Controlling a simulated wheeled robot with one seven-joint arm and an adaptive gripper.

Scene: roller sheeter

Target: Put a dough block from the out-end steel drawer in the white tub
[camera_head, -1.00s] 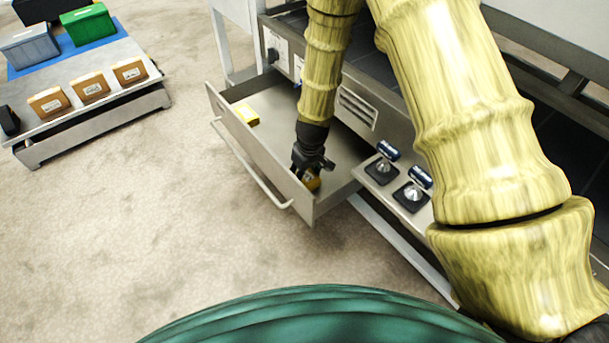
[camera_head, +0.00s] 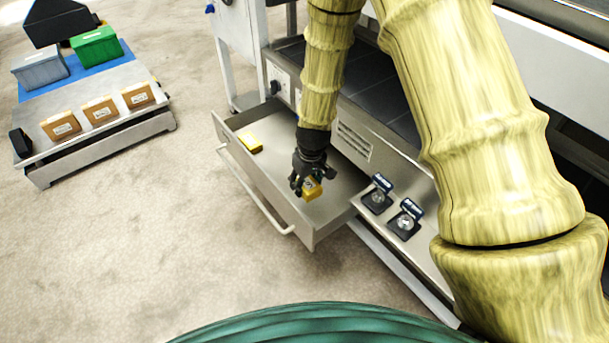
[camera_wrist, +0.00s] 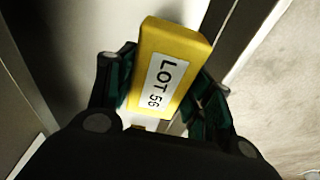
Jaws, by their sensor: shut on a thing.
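My gripper (camera_head: 308,187) is shut on a yellow dough block (camera_head: 312,189), over the right part of the open steel drawer (camera_head: 262,190). In the wrist view the held block (camera_wrist: 168,70) sits tilted between the two fingers and bears a white label reading "LOT 56". The block appears raised off the drawer floor. Another yellow block (camera_head: 250,143) lies in the drawer's left end. No white tub is recognisable in these views.
A low steel cart (camera_head: 105,115) at the far left carries a grey bin (camera_head: 40,70), a green bin (camera_head: 96,46) and several brown boxes (camera_head: 100,108). Two knobs with blue tags (camera_head: 404,222) stand right of the drawer. Carpet (camera_head: 130,240) in front is clear.

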